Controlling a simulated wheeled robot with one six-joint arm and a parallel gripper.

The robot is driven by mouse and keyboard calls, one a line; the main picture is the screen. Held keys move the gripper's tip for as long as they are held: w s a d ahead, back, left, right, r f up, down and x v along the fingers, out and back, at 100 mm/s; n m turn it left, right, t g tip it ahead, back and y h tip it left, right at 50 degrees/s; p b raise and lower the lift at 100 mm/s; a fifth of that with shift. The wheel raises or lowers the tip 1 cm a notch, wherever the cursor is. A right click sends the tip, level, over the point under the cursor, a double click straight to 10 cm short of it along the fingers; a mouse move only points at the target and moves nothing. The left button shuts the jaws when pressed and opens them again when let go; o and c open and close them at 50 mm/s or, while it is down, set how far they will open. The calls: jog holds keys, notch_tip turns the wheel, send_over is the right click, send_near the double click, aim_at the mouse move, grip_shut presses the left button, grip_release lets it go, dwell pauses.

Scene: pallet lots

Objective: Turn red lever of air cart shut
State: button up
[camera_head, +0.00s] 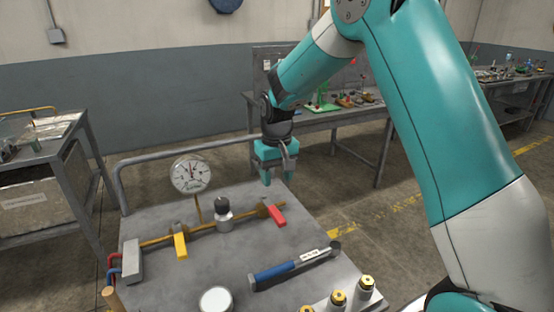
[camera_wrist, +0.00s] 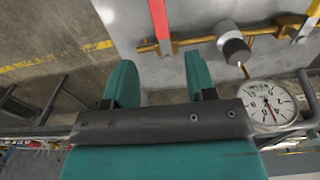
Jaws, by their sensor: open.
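The red lever (camera_head: 276,216) sits at the right end of a brass pipe (camera_head: 205,228) on the grey air cart (camera_head: 225,258). It points across the pipe, towards the near side of the cart. In the wrist view the red lever (camera_wrist: 161,18) shows at the top, above the gap between my fingers, and is cut off by the frame edge. My gripper (camera_head: 278,180) is open and empty, fingers down, near the cart's far right edge, apart from the lever. Its two teal fingers (camera_wrist: 160,78) also show in the wrist view.
A yellow lever (camera_head: 180,246), a round valve body (camera_head: 223,212) and a pressure gauge (camera_head: 190,174) stand along the pipe. A blue-handled tool (camera_head: 290,266) and brass-topped fittings (camera_head: 338,298) lie nearer. A cart rail (camera_head: 185,149) runs behind. A workbench (camera_head: 345,112) stands beyond.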

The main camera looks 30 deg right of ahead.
notch_tip(320, 180, up, 5)
jog(key=shift+r, duration=0.2)
dwell(0.5)
jog(key=s+a+r+n+y, duration=0.1)
jog(key=s+a, duration=0.4)
jog(key=s, duration=0.5)
jog(key=s+a+r+n+y, duration=0.1)
jog(key=s+a+n, duration=0.3)
jog(key=s, duration=0.6)
jog(key=s+a+r+n+y, duration=0.2)
jog(key=s+a, duration=0.4)
jog(key=s, duration=0.4)
jog(key=shift+r+n, duration=0.4)
jog(key=shift+r, duration=0.4)
jog(key=shift+w, duration=0.1)
